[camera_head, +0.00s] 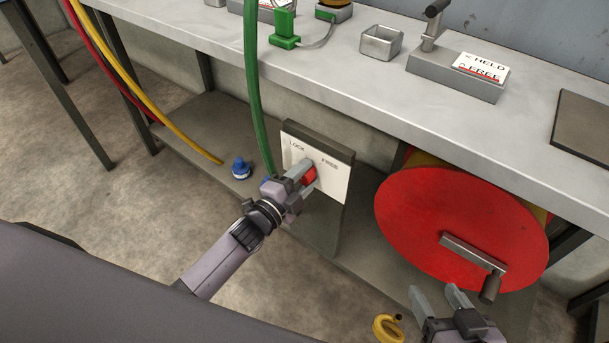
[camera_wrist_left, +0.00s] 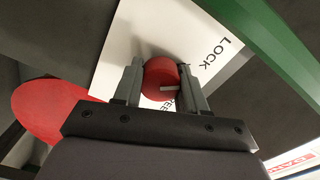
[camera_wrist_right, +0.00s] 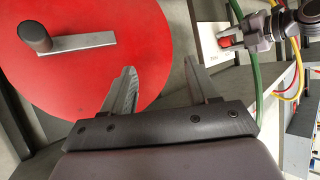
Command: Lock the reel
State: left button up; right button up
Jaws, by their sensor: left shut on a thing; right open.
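The red lock knob (camera_head: 309,179) sits on a white plate (camera_head: 332,192) marked LOCK and FREE under the bench front. My left gripper (camera_head: 302,176) is shut on the knob. In the left wrist view the knob (camera_wrist_left: 161,78) lies between both fingers, with a pale mark on its face that lies near the partly hidden FREE lettering. The big red reel flange (camera_head: 430,220) with a grey crank handle (camera_head: 474,254) is to the right of the plate. My right gripper (camera_head: 437,300) is open and empty in front of the reel's lower edge.
The grey bench (camera_head: 340,75) runs above and behind. A green hose (camera_head: 252,90) hangs just left of the plate. A blue fitting (camera_head: 241,168) and a yellow ring (camera_head: 387,328) are lower down. A HELD/FREE block (camera_head: 455,77) stands on the bench.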

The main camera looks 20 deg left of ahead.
aim_at(303, 180)
pick_arm(q)
jog(key=shift+s+d, duration=0.15)
jog(key=shift+d, duration=0.05)
jog(key=o, duration=1.1)
jog(key=shift+c, duration=0.2)
jog(key=shift+a, duration=0.1)
pick_arm(e)
jog(key=shift+r, duration=0.1)
pick_arm(q)
jog(key=shift+s+a, duration=0.15)
jog(key=shift+s, duration=0.15)
jog(key=p+v, duration=0.2)
jog(key=v, duration=0.3)
jog(key=shift+s, duration=0.25)
jog(key=shift+s+a, duration=0.2)
jog(key=shift+s, duration=0.2)
pick_arm(e)
jog(key=shift+s+d+h, duration=0.25)
jog(key=shift+d+h, duration=0.15)
jog(key=shift+d, duration=0.25)
